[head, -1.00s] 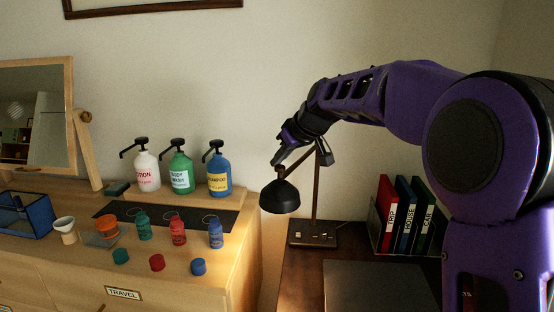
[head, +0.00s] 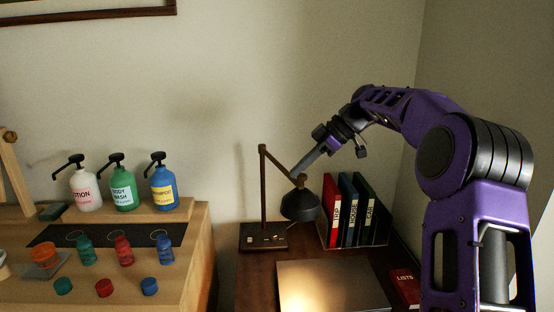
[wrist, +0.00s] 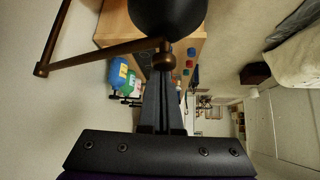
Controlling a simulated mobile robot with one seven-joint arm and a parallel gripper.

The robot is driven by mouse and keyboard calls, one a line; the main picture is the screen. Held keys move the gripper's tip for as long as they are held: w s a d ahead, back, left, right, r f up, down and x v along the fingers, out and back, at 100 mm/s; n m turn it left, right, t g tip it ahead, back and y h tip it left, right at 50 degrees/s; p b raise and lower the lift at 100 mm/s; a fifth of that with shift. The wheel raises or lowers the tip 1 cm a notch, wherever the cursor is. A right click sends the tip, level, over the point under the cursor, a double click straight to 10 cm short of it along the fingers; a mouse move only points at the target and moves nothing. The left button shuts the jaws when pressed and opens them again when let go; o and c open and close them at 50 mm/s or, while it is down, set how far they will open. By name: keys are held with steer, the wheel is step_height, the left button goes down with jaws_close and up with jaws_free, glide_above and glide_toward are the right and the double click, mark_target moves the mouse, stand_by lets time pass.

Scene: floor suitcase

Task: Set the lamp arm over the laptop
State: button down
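The desk lamp has a dark base (head: 250,238), an upright brown post (head: 263,192) and a brown lamp arm (head: 277,162) slanting down to the right. Its black shade (head: 300,206) hangs at the arm's end, just behind the laptop's back edge as seen from the head. The closed laptop (head: 345,290) lies on the desk, brightly lit. My gripper (head: 300,173) is closed at the lamp arm's end joint, above the shade. In the wrist view the fingertips (wrist: 164,76) meet the joint knob (wrist: 165,62); the exact hold is partly hidden.
Red, blue and green binders (head: 350,212) stand just right of the shade. A red book (head: 404,287) lies right of the laptop. A wooden dresser (head: 200,240) with pump bottles, small bottles and caps stands to the left.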

steer(key=shift+w+d+p, duration=0.3)
steer(key=shift+d+p, duration=0.05)
steer(key=shift+d, duration=0.4)
steer(key=shift+w+d+p, duration=0.3)
steer(key=shift+d, duration=0.4)
